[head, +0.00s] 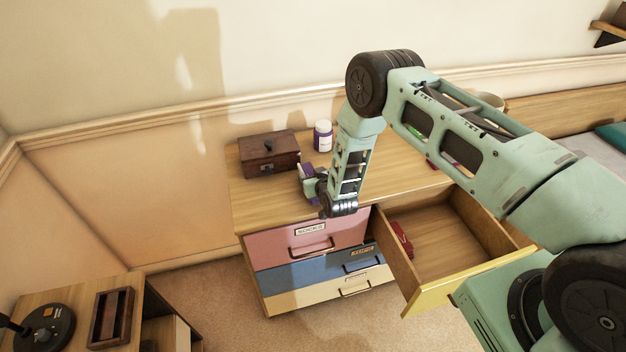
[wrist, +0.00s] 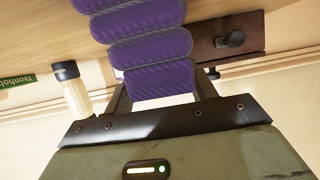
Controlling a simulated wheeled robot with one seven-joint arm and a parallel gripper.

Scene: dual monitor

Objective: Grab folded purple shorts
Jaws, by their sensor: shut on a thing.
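The folded purple shorts (wrist: 150,48) fill the top middle of the wrist view as a stack of ribbed purple folds. My gripper (wrist: 160,84) is shut on their near end, with one dark finger on each side. In the head view, my gripper (head: 311,186) is over the front left part of the dresser top, and only a bit of purple shows beside it. The arm hides most of the shorts there. I cannot tell whether they touch the dresser top.
A dark wooden box (head: 269,153) and a white bottle with a purple label (head: 323,136) stand behind my gripper on the dresser top (head: 275,205). A yellow-fronted drawer (head: 440,287) stands open at right, with a red item (head: 402,239) at its left side.

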